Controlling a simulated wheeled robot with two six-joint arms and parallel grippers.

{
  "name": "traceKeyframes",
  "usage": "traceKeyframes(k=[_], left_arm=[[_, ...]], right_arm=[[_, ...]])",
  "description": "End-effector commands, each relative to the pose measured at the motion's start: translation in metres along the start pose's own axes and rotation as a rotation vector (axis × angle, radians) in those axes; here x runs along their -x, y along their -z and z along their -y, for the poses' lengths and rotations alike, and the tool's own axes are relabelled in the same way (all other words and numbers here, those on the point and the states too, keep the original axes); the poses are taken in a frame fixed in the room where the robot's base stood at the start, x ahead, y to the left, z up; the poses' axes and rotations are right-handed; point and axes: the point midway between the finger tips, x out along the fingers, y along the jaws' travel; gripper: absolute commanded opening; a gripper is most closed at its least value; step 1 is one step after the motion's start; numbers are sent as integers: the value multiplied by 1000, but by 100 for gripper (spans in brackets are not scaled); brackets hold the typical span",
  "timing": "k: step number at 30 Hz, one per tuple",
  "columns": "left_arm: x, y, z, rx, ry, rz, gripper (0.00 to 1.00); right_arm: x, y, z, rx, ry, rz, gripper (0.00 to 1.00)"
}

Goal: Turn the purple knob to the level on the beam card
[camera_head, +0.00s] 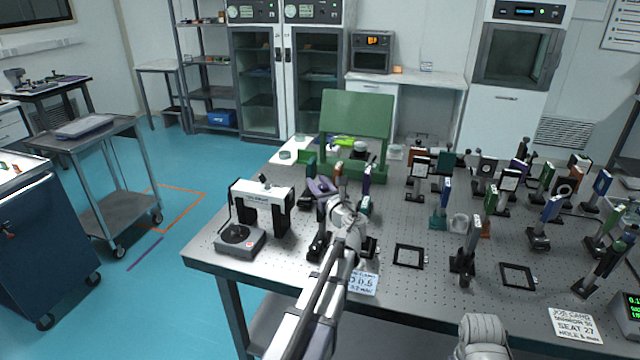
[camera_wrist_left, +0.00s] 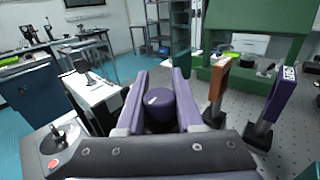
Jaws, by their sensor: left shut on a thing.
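In the left wrist view, the purple knob (camera_wrist_left: 160,109) sits between the two purple fingers of my left gripper (camera_wrist_left: 152,92), which is shut on it. A short white mark shows on the knob's top. In the head view, my left gripper (camera_head: 322,187) is over the left part of the optical table, by the white bridge-shaped device; I cannot make out the knob there. A white card (camera_head: 364,284) lies near the table's front edge, partly covered by my left arm; "0.5" is readable on it. My right gripper is not in view; only a pale part of my right arm shows.
The white bridge-shaped device (camera_head: 262,195) and a grey box with a joystick (camera_head: 240,238) stand left of the gripper. Many mounted optics crowd the table's right side. A job card (camera_head: 575,325) and a meter with green digits (camera_head: 631,305) are at front right. A green panel (camera_head: 356,115) stands behind.

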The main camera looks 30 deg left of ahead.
Motion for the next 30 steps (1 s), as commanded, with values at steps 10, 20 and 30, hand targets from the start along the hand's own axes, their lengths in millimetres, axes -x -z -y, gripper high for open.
traceKeyframes(k=[10,20,30], left_arm=[[0,0,-5,0,-189,0,0],[0,0,-6,0,-196,1,0],[1,0,-6,0,-195,0,66]], right_arm=[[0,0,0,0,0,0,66],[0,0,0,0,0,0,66],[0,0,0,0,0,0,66]])
